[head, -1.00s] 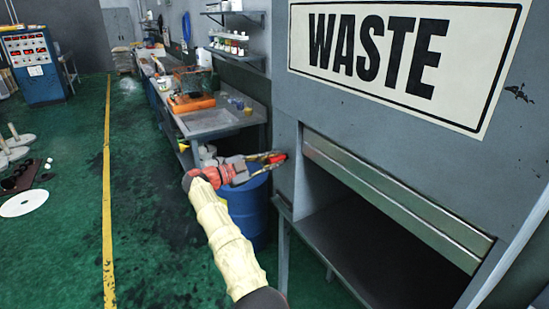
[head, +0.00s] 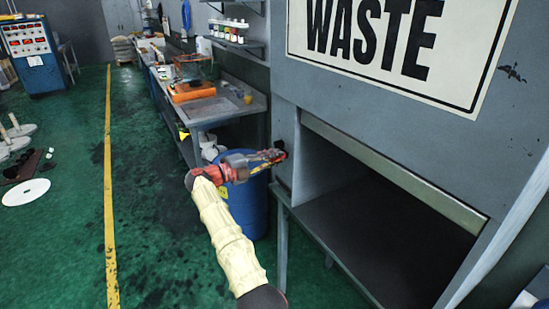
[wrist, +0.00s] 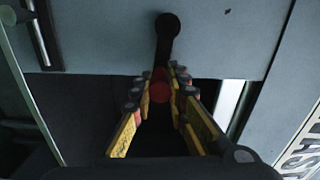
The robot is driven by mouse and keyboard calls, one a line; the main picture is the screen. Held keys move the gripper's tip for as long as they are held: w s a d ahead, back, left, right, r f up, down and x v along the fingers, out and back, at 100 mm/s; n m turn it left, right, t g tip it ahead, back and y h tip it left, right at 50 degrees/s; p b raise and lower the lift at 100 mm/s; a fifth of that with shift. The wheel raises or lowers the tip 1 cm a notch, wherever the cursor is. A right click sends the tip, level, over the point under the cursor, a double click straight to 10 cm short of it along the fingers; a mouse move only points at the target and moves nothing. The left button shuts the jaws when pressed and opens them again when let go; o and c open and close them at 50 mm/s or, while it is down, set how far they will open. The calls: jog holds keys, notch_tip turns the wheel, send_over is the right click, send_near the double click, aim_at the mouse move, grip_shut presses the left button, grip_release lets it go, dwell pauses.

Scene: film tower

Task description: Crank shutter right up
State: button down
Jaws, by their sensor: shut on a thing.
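My gripper (head: 272,156) is at the left edge of the grey cabinet front, in the head view. In the wrist view my gripper (wrist: 160,92) has its yellow fingers closed around the red knob (wrist: 159,93) of a dark crank (wrist: 167,45). The crank's pivot end is on the grey panel, toward the top of that view. In the head view the crank is mostly hidden behind the fingers. The metal shutter (head: 390,170) shows as a narrow slanted strip along the top of the dark opening. The opening below it is largely clear.
A WASTE sign (head: 400,45) is above the opening. A blue barrel (head: 247,205) stands just behind my forearm, left of the cabinet. A workbench (head: 215,112) with trays runs along the wall. The green floor to the left is free around the yellow line (head: 108,190).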

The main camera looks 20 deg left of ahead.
jog(key=shift+f, duration=0.25)
dwell(0.3)
jog(key=c, duration=2.1)
grip_release()
jog(key=shift+c, duration=0.2)
jog(key=o, duration=0.4)
jog(key=shift+r, duration=0.1)
jog(key=shift+r, duration=0.1)
